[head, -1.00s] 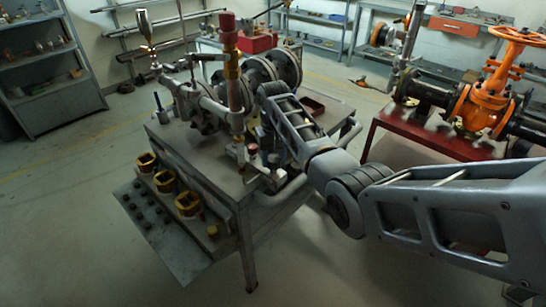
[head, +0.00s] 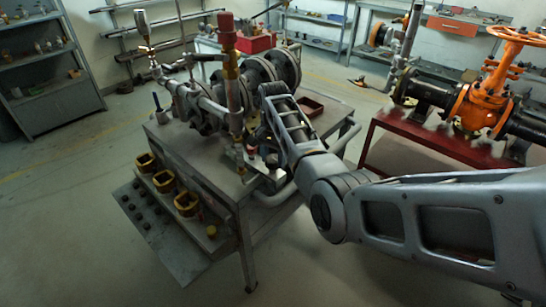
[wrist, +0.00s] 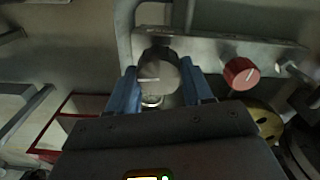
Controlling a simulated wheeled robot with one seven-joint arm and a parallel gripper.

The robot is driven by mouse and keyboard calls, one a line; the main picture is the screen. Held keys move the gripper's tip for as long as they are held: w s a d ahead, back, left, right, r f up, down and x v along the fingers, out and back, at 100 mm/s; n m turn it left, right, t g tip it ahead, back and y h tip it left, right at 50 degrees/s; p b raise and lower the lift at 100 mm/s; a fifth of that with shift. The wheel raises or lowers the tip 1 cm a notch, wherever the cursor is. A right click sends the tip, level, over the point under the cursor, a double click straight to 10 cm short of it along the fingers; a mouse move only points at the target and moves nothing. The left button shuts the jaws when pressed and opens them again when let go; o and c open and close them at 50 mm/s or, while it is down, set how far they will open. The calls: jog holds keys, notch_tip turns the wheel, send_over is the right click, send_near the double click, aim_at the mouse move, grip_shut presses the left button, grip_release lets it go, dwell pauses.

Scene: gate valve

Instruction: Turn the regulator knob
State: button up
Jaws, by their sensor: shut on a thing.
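In the wrist view, a grey round knob (wrist: 158,72) with a white pointer line sits on a pale metal bar. The line lies close to level in the picture. My gripper (wrist: 160,88) has its blue fingers on both sides of this knob, shut on it. A red knob (wrist: 241,73) with a white line sits on the same bar to the right, apart from the fingers. In the head view my arm reaches down to the near right side of the pipe assembly (head: 230,85), and the fingers and grey knob cannot be made out there.
The assembly stands on a grey workbench (head: 180,150). An orange valve (head: 487,100) stands on a red stand (head: 405,135) at right. The floor at front left is clear.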

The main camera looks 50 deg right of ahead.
jog(key=shift+r+m, duration=0.1)
jog(key=shift+m, duration=0.5)
jog(key=o, duration=1)
jog(key=shift+o, duration=0.2)
